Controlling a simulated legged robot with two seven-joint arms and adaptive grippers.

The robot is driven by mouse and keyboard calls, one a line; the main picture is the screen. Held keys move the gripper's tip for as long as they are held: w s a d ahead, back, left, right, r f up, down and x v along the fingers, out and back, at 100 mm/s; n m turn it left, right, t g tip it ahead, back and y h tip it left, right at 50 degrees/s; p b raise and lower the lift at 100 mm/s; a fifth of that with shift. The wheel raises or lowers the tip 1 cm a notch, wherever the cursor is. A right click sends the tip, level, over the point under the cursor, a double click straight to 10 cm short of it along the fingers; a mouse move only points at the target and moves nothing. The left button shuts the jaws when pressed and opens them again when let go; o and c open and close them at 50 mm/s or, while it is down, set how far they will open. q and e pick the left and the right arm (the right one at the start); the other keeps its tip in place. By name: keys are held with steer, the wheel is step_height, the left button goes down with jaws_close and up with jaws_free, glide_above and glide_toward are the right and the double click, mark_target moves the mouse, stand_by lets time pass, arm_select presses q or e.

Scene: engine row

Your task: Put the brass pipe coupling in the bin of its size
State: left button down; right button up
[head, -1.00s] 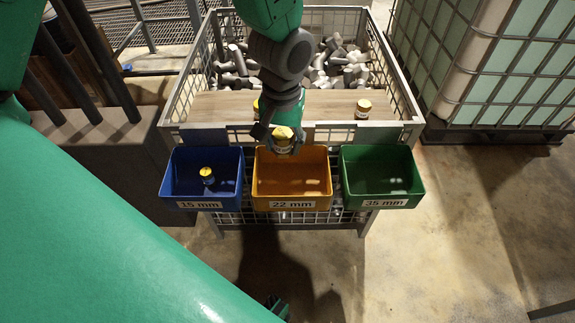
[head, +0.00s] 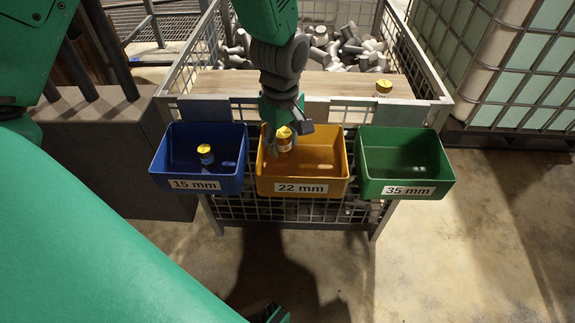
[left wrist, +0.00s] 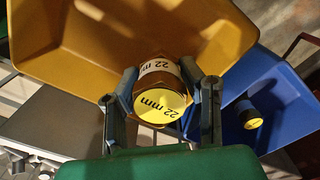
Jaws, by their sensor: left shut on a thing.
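My left gripper (head: 284,143) is shut on a brass pipe coupling (head: 284,138) with a yellow cap. The left wrist view shows the coupling (left wrist: 161,92) upright between both fingers, with "22 mm" on its cap and side label. The gripper holds it over the orange bin (head: 302,188), labelled "22 mm", towards its back left. How far it is above the bin floor is hard to tell. The blue "15 mm" bin (head: 196,185) is to the left and the green "35 mm" bin (head: 405,190) to the right.
A yellow-capped coupling (head: 205,154) stands in the blue bin. Another coupling (head: 383,88) stands on the wooden board (head: 335,84) behind the bins. A wire cage (head: 440,90) with grey fittings is behind. The green bin is empty.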

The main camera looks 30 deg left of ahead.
mark_target(284, 167)
arm_select(q)
step_height(284, 167, down, 3)
steer(key=shift+a+r+b, duration=0.15)
steer(key=shift+r+b, duration=0.05)
steer(key=shift+b, duration=0.1)
steer(key=f, duration=0.1)
steer(key=f+b, duration=0.1)
steer(key=f, duration=0.1)
steer(key=shift+d, duration=0.3)
steer(key=shift+w, duration=0.1)
steer(key=shift+d, duration=0.1)
steer(key=c, duration=1)
jaws_free()
steer(key=shift+a+f, duration=0.15)
steer(key=shift+a, duration=0.1)
